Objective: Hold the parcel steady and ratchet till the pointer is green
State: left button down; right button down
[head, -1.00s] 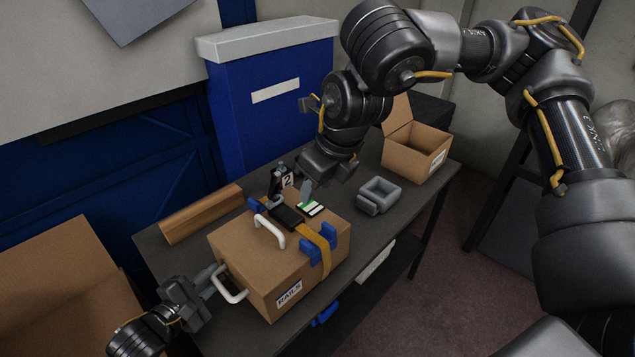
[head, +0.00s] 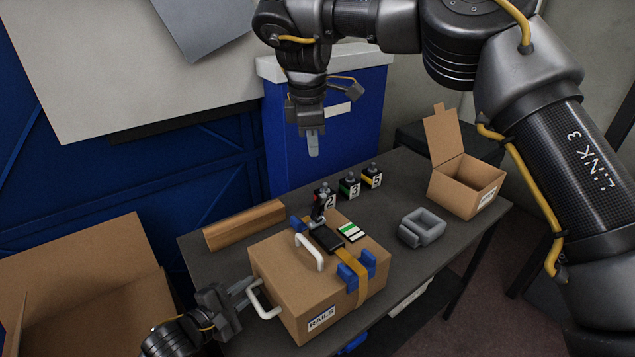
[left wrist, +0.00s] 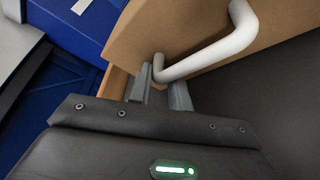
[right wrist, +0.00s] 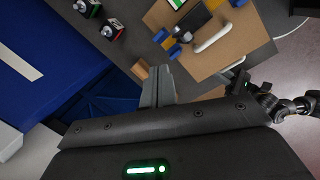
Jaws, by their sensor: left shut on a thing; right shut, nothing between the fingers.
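The parcel (head: 275,272) is a brown box on the dark table, with an orange strap (head: 350,268) around it, blue corner guards (head: 348,278) and a white top handle (head: 309,252). My left gripper (head: 248,290) is shut on the white side handle (left wrist: 205,58). My right gripper (head: 313,150) is shut and empty, raised above and behind the ratchet.
Numbered blocks (head: 350,187) stand behind the parcel. A wooden beam (head: 243,225) lies at the left, a grey tray-like piece (head: 422,228) at the right, and an open carton (head: 466,186) at the back right. A blue bin (head: 350,135) stands behind the table (head: 400,185).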

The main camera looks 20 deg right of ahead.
jog(key=m, duration=0.4)
jog(key=r+m+y, duration=0.1)
jog(key=m, duration=0.3)
jog(key=w+r+m, duration=0.1)
jog(key=m, duration=0.2)
jog(key=shift+a+r+m+y, duration=0.2)
jog(key=shift+m+y, duration=0.1)
jog(key=shift+m, duration=0.1)
jog(key=shift+f, duration=0.15)
send_over(320, 211)
jog(key=w, duration=0.2)
jog(key=shift+a+f, duration=0.2)
jog(key=shift+f, duration=5.25)
jog(key=shift+s+f, duration=0.15)
jog(key=shift+s, duration=0.2)
jog(key=shift+s+d, duration=0.1)
